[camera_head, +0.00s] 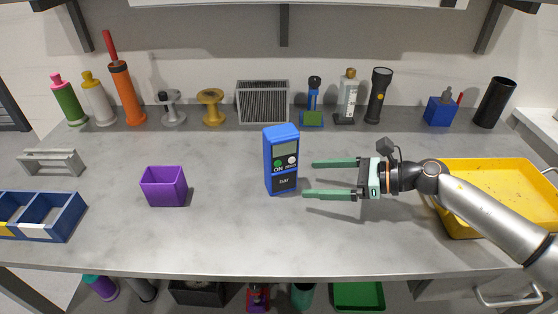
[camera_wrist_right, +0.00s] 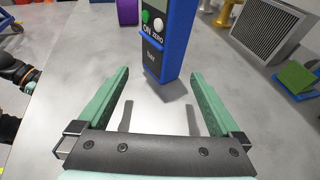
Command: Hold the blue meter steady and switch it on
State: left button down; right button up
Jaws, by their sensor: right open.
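The blue meter (camera_head: 270,165) stands upright on the grey bench, near its middle, with a small grey screen. Below the screen are a green button (camera_head: 280,163) marked ON and a white button (camera_head: 292,160) marked ZERO. My right gripper (camera_head: 309,179) is open and empty just right of the meter, its green fingers pointing left at it with a gap. In the right wrist view the meter (camera_wrist_right: 177,50) stands ahead, just beyond the fingertips; its top is cut off.
A purple bin (camera_head: 164,188) stands left of the meter, and a blue divided bin (camera_head: 60,220) at the far left. A yellow tray (camera_head: 505,185) lies right, behind my right arm. Bottles, spools, a grey filter (camera_head: 262,102) and a torch (camera_head: 378,95) line the back. The bench around the meter is clear.

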aim_at(295, 178)
jog(key=b+x, duration=0.1)
jog(key=x, duration=0.6)
jog(key=shift+f, duration=0.1)
jog(key=shift+w+a+f, duration=0.1)
jog(key=shift+w+a, duration=0.05)
jog(key=shift+a, duration=0.2)
jog(key=shift+c, duration=0.2)
jog(key=c, duration=0.6)
jog(key=shift+o, duration=0.2)
dwell(1.1)
